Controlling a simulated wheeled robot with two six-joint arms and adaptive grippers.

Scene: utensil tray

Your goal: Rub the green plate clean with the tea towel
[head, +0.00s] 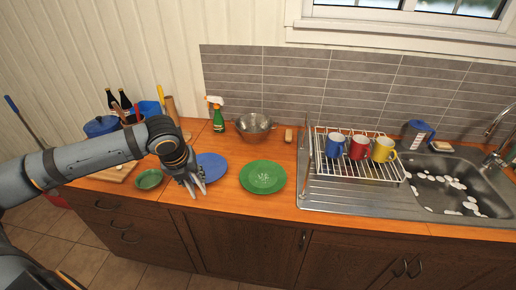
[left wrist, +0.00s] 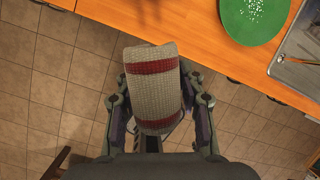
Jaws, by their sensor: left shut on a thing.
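The green plate (head: 262,177) lies flat on the wooden counter, with white specks on its middle. It also shows at the top right of the left wrist view (left wrist: 237,27). My left gripper (head: 193,186) is left of the plate, near the counter's front edge. In the left wrist view it is shut on the tea towel (left wrist: 153,92), a rolled, beige-grey cloth with dark red stripes. The towel is clear of the green plate. I cannot make the towel out in the head view. My right gripper is not in view.
A blue plate (head: 211,165) lies close behind my left gripper, and a small green bowl (head: 149,179) is left of it. A colander (head: 254,127) and spray bottle (head: 217,117) stand behind. A dish rack (head: 350,168) with mugs and a sink (head: 455,190) are to the right.

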